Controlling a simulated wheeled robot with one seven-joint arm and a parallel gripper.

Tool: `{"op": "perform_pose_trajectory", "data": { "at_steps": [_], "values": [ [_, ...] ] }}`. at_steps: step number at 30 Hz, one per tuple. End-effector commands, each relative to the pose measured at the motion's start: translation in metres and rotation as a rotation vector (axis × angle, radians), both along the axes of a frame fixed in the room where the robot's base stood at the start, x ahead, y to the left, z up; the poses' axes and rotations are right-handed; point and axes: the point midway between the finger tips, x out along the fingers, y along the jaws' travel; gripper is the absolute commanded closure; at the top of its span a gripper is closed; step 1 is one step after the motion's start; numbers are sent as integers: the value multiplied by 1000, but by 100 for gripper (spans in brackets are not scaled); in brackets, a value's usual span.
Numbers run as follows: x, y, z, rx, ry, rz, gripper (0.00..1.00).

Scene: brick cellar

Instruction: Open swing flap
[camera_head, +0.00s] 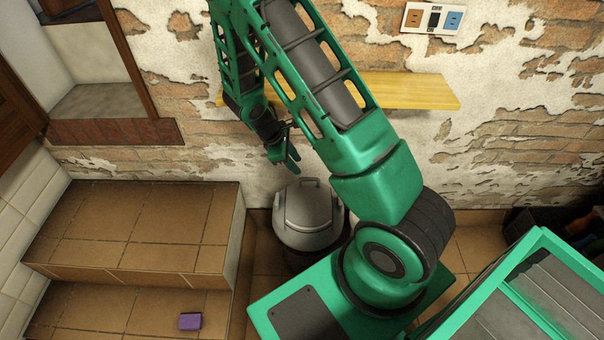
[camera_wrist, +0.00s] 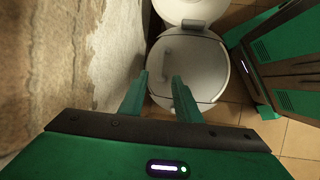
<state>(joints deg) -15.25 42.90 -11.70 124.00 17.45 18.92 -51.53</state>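A grey bin (camera_head: 308,222) with a domed lid stands on the floor against the brick wall. Its swing flap (camera_head: 309,205) looks closed in the head view. In the wrist view the pale round lid (camera_wrist: 205,75) shows beyond my fingertips, with a dark seam across it. My gripper (camera_head: 283,157) is above the bin, a little to its upper left in the head view. In the wrist view my gripper (camera_wrist: 160,76) shows two green fingers with a clear gap and nothing between them. The fingers look apart from the lid.
Tiled steps (camera_head: 140,230) lie left of the bin, with a purple block (camera_head: 190,321) on the lower one. A wooden shelf (camera_head: 415,91) is on the wall behind my arm. In the wrist view the wall (camera_wrist: 112,50) is close on the left.

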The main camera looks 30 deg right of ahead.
Motion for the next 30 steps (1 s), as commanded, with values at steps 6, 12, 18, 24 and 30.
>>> {"op": "perform_pose_trajectory", "data": {
  "at_steps": [6, 12, 18, 24, 30],
  "values": [
    [-3, -13, -31, -1, 4, 0, 70],
    [-5, -28, -62, 0, 3, -1, 70],
    [-6, -36, -83, 0, 2, 1, 70],
    [-6, -39, -90, 0, -1, 1, 70],
    [-6, -39, -90, 0, -1, 1, 70]
  ]
}}
